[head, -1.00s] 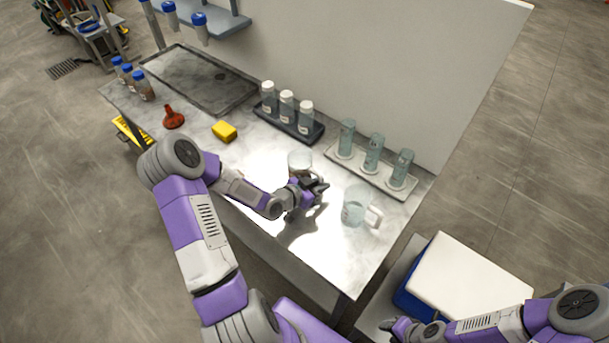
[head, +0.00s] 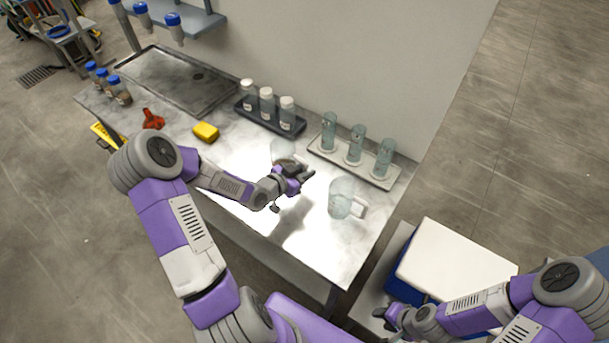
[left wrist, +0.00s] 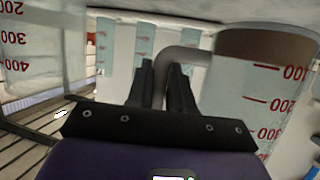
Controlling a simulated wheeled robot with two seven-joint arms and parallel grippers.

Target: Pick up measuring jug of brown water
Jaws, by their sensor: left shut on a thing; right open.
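The measuring jug of brown water (head: 283,152) is a clear jug at the middle of the bench, with brown liquid low in it. It fills the right of the left wrist view (left wrist: 268,75), with red marks and a grey handle. My left gripper (head: 297,174) is shut on this handle, its dark fingers (left wrist: 163,78) reaching up to it. The gripper hides part of the jug in the head view. A second measuring jug (head: 341,198), clear and pale, stands to the right; it cannot be told whether it holds water. My right gripper (head: 383,315) is open and empty, low at the right.
Behind the jugs are a white tray (head: 327,160) with several glass cylinders and a dark rack (head: 271,117) of white-capped bottles. A yellow sponge (head: 205,132) and red funnel (head: 153,119) lie left. A white-lidded blue box (head: 455,262) stands right of the bench.

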